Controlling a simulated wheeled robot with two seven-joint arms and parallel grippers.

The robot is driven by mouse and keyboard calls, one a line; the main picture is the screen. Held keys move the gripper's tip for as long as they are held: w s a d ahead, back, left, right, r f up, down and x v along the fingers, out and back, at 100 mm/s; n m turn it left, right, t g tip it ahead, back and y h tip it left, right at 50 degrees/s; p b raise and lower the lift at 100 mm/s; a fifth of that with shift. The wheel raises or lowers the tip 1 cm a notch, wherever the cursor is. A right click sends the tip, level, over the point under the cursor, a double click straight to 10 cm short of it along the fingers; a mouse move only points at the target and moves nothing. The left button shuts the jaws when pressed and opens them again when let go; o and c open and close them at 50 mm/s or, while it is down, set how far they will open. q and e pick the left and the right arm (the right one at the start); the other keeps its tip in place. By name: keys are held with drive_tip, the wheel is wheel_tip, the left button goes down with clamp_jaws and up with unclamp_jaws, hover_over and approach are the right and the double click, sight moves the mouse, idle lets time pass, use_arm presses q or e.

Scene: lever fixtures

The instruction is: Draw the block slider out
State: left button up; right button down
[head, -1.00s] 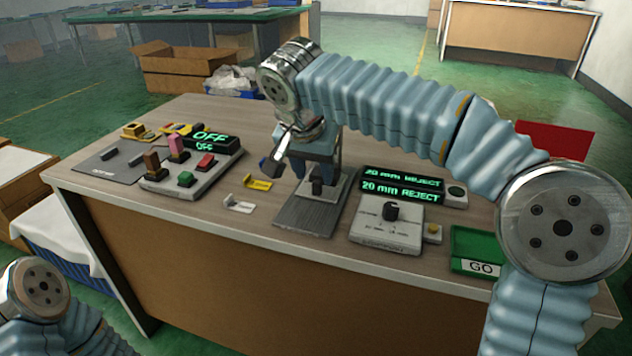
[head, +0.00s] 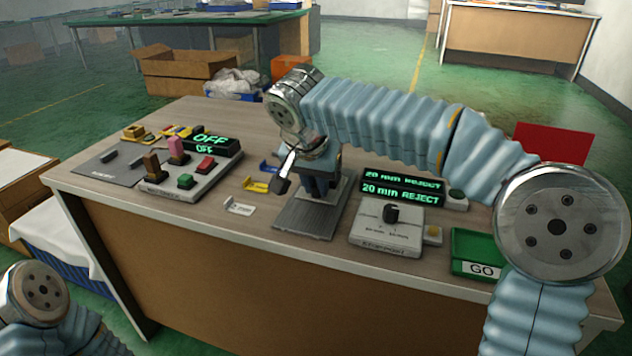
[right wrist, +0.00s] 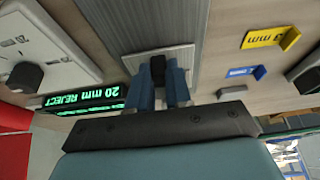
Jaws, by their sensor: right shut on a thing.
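The block slider is a grey ribbed plate (head: 308,222) with a small dark block on it, on the table's middle right. In the right wrist view, the dark block (right wrist: 158,66) sits between the blue fingers and the ribbed plate (right wrist: 150,25) stretches away from it. My right gripper (head: 318,187) points down over the far part of the plate and is shut on the block. Its fingers (right wrist: 159,86) hide the block in the head view. At lower left, part of my left arm shows, but its gripper is out of view.
A grey dial box (head: 388,232) and a display reading "20 mm REJECT" (head: 402,187) stand close right of the plate. White (head: 238,207), yellow (head: 256,184) and blue (head: 269,166) brackets lie to its left. The plate's near part is clear.

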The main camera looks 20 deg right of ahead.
drive_tip(key=shift+s+a+f, duration=0.1)
drive_tip(key=shift+s+a, duration=0.15)
drive_tip(key=shift+s, duration=0.05)
drive_tip(key=s+a, duration=0.1)
drive_tip(key=s, duration=0.1)
drive_tip(key=s+a+b, duration=0.2)
drive_tip(key=s, duration=0.1)
drive_tip(key=shift+s+a, duration=0.3)
drive_tip(key=shift+a, duration=0.1)
drive_tip(key=shift+s+a, duration=0.25)
drive_tip(key=shift+s, duration=0.1)
drive_tip(key=c, duration=1)
unclamp_jaws()
drive_tip(key=shift+s, duration=0.1)
drive_tip(key=shift+c, duration=0.2)
